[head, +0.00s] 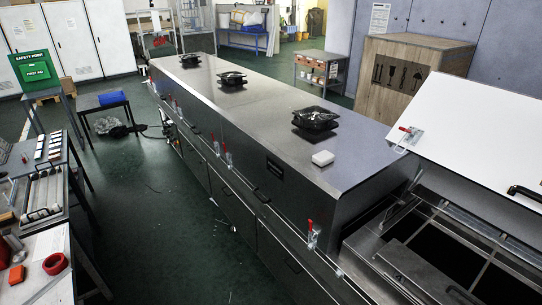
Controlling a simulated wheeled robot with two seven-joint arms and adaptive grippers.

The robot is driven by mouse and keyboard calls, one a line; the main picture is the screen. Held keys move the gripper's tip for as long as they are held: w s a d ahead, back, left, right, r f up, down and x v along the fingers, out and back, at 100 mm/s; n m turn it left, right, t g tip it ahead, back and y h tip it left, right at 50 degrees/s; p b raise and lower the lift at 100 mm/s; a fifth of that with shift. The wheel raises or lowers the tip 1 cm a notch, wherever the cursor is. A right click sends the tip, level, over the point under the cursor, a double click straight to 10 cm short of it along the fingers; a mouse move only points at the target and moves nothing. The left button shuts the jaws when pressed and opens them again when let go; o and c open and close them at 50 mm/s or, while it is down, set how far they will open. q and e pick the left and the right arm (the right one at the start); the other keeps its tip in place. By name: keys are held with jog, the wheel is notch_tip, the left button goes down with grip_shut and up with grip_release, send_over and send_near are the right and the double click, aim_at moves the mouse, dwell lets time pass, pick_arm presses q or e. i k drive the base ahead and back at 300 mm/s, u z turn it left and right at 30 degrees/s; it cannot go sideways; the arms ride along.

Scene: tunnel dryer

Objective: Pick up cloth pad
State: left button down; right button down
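A small white pad (323,158), which looks like the cloth pad, lies flat on the grey metal top of the long tunnel dryer (262,125). It is near the dryer's front right end, just in front of the nearest black fan (315,118). Nothing covers it and nothing touches it from above. Neither of my grippers is in view.
Red-handled clamps (312,234) line the dryer's left side. A white lid (475,125) stands raised at right over an open bay (440,250). A workbench (40,270) holds a red ring (55,264) at left. Green floor (160,210) lies free between bench and dryer.

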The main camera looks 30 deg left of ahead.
aim_at(324, 158)
jog(key=u, duration=1.7)
jog(key=i, duration=2.55)
